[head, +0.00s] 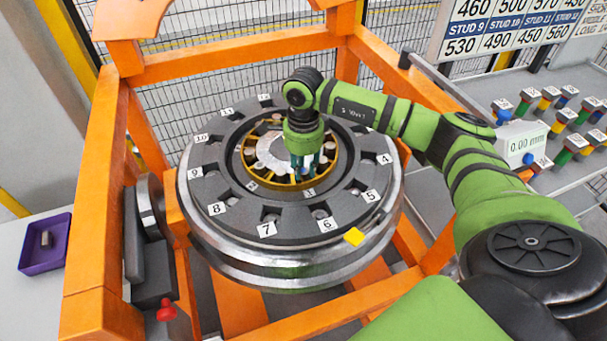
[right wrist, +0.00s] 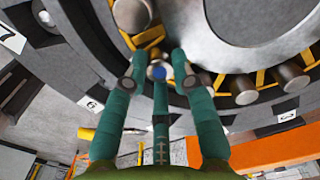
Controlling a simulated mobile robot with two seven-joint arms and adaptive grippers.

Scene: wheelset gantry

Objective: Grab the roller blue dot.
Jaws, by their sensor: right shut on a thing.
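The roller with the blue dot (right wrist: 159,72) sits in the yellow cage ring, its blue end facing the right wrist camera. My right gripper (right wrist: 164,78) has its teal fingers closed around this roller. In the head view, my right gripper (head: 304,174) points down into the yellow cage (head: 263,182) at the middle of the wheel. The fingers partly hide the roller there. Other grey rollers (right wrist: 243,88) stand in the cage beside it. My left gripper is not in view.
A purple tray (head: 46,262) holds a small cylinder at left. Coloured studs and a display (head: 521,143) stand on the right table.

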